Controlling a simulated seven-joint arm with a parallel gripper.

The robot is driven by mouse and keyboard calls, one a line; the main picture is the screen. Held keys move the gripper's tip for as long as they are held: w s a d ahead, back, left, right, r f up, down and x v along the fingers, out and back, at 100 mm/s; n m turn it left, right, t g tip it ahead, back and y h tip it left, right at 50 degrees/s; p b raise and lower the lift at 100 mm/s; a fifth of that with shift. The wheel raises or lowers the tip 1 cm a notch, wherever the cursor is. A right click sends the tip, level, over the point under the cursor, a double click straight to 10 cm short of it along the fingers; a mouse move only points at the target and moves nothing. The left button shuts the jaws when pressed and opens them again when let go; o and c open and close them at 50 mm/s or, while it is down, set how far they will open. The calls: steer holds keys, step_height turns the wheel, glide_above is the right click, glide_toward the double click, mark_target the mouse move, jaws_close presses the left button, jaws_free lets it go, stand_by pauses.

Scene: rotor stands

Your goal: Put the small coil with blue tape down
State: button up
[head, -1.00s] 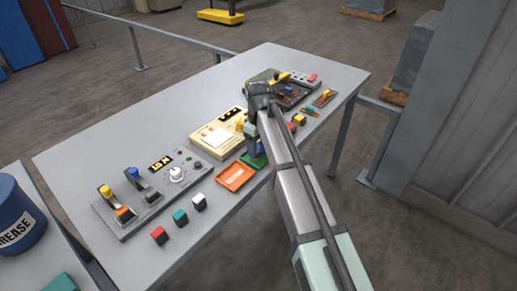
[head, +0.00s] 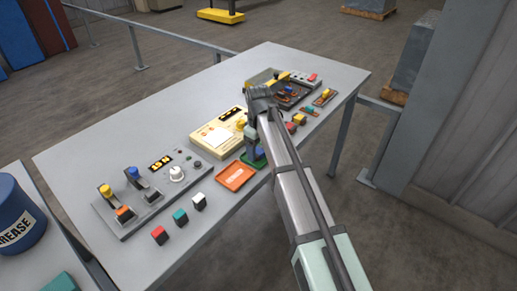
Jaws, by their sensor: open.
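A small blue patch (head: 260,152), which looks like the blue-taped coil, shows at the green tray (head: 246,160) near the table's front edge. My gripper (head: 251,151) points down over the green tray, right beside the blue patch. The jaws are open. My arm and hand hide much of the tray and coil, so I cannot tell whether the fingers touch the coil.
An orange tray (head: 236,177) lies just left of the green one. A cream scale (head: 213,138) stands behind. A grey control panel (head: 150,190) and several coloured blocks are at the left. A dark tray (head: 290,95) lies at the far right. The table's back left is clear.

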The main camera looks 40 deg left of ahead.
mark_target(259, 151)
step_height(259, 151, up, 12)
stand_by(0.6)
stand_by(0.4)
